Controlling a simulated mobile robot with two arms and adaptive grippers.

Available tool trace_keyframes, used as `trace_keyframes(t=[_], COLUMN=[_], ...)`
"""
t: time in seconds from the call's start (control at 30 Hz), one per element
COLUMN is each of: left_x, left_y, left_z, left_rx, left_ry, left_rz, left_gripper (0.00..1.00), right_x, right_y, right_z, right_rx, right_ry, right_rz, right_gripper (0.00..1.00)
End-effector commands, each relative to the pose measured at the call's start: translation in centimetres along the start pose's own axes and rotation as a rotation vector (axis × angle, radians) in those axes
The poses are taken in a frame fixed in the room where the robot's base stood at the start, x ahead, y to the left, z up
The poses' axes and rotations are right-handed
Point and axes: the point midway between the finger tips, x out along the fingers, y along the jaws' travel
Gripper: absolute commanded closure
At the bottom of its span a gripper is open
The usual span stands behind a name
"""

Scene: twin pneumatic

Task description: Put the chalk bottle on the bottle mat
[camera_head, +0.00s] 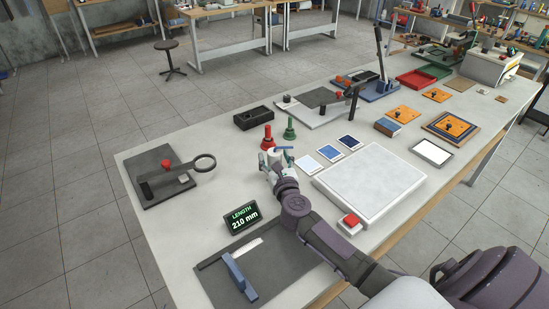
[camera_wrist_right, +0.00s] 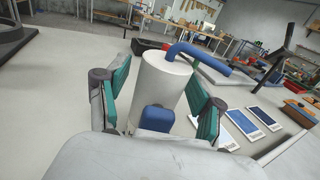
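The chalk bottle appears to be the white cylinder (camera_wrist_right: 160,85) with a bent blue spout in the right wrist view. In the head view its blue spout (camera_head: 284,149) shows just beyond my right gripper (camera_head: 272,160). In the wrist view the teal finger pads of my right gripper (camera_wrist_right: 160,103) stand on either side of the bottle, spread, with a gap at the left pad. The bottle's base is hidden. Three small flat cards, white (camera_head: 308,165), blue (camera_head: 330,152) and dark blue (camera_head: 348,142), lie right of the bottle; I cannot tell which is the bottle mat. My left gripper is out of view.
A red bottle (camera_head: 267,139) and a green bottle (camera_head: 289,130) stand just behind. A large white slab (camera_head: 370,184) lies to the right, with a red-topped button (camera_head: 349,222) at its front. A length display (camera_head: 242,217) stands in front. Bare tabletop lies left of the bottle.

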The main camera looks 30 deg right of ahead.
Motion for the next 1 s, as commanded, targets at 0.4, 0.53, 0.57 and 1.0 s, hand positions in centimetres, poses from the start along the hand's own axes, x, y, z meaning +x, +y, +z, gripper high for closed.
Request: trace_keyframes(t=[0.4,0.53,0.57,1.0], left_x=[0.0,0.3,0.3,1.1], left_y=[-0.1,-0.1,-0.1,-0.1], left_z=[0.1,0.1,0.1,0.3], left_rx=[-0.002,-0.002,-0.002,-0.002], left_ry=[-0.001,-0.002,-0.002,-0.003], left_rz=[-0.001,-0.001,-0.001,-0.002], left_gripper=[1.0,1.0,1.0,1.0], right_x=[-2.4,-5.3,-6.0,-11.9], right_y=[0.0,0.0,0.0,0.0], right_z=[0.0,-0.1,-0.1,0.1], right_rx=[0.001,0.001,0.002,-0.001], right_ry=[0.002,0.003,0.002,0.0], right_rz=[0.001,0.002,0.001,-0.001], right_gripper=[0.33,0.33,0.33,0.33])
